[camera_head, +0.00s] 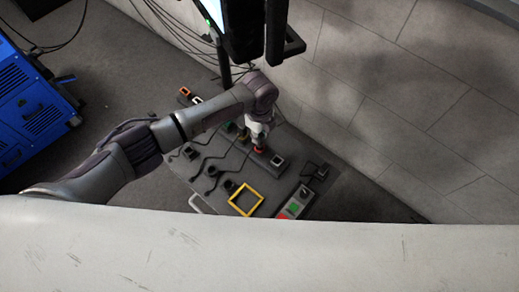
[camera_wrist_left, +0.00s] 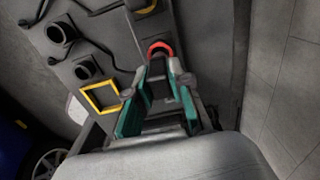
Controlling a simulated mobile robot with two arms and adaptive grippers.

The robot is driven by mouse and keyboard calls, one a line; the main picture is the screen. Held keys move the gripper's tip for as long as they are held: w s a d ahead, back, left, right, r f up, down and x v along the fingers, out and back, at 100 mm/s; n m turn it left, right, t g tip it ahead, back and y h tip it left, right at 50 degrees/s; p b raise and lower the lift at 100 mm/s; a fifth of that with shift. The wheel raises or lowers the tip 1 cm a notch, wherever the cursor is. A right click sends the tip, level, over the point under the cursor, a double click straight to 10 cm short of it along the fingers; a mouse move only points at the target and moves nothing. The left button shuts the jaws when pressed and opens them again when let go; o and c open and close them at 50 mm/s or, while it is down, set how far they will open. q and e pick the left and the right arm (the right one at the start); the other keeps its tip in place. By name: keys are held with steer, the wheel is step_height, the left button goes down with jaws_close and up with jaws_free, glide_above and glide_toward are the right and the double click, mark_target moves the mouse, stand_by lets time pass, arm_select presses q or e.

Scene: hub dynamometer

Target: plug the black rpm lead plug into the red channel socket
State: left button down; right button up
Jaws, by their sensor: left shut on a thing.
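My left gripper (camera_head: 259,141) reaches down over the grey bench top. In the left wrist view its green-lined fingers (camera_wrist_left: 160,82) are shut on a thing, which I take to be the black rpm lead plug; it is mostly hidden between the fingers. The red channel socket (camera_wrist_left: 160,47) shows as a red rim just past the fingertips. In the head view a bit of its red (camera_head: 258,150) shows right under the gripper. I cannot tell whether the plug touches the socket or is in it. My right gripper is not in view.
A yellow square frame (camera_head: 246,200) and a button box (camera_head: 293,207) with green and red buttons are on the bench's near side. Dark leads (camera_head: 212,165) lie left of the gripper. A blue cabinet (camera_head: 35,100) stands at left. A dark monitor stand (camera_head: 243,30) rises behind.

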arm_select(q)
steer(key=shift+f, duration=0.2)
stand_by(0.6)
steer(key=shift+f, duration=0.25)
steer(key=shift+f+b, duration=0.25)
steer(key=shift+b, duration=0.2)
steer(key=shift+f+b, duration=0.55)
steer(key=shift+f, duration=0.35)
steer(key=shift+r, duration=0.1)
steer(key=c, duration=1)
jaws_free()
steer(key=shift+r, duration=0.1)
step_height(320, 180, up, 8)
steer(key=shift+f, duration=0.1)
